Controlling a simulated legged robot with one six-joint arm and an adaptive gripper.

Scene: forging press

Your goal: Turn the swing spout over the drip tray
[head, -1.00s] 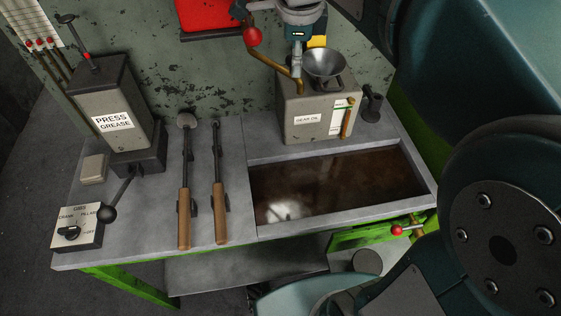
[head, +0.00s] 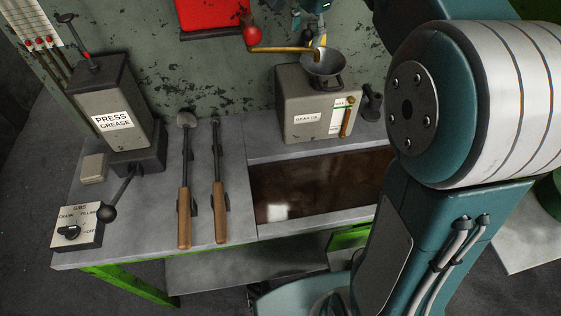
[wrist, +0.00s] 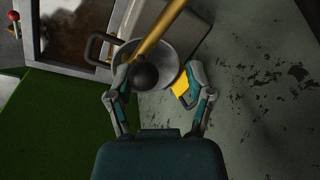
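My gripper (wrist: 158,78) is open, fingers apart on either side of the knob. The tray (wrist: 78,69) is at upper left there.
A press grease box (head: 113,115), two wooden-handled tools (head: 184,215) and a switch box (head: 78,230) stand on the bench left of the tray. A red box (head: 212,14) is on the wall. A yellow patch (wrist: 183,92) lies beside my right finger.

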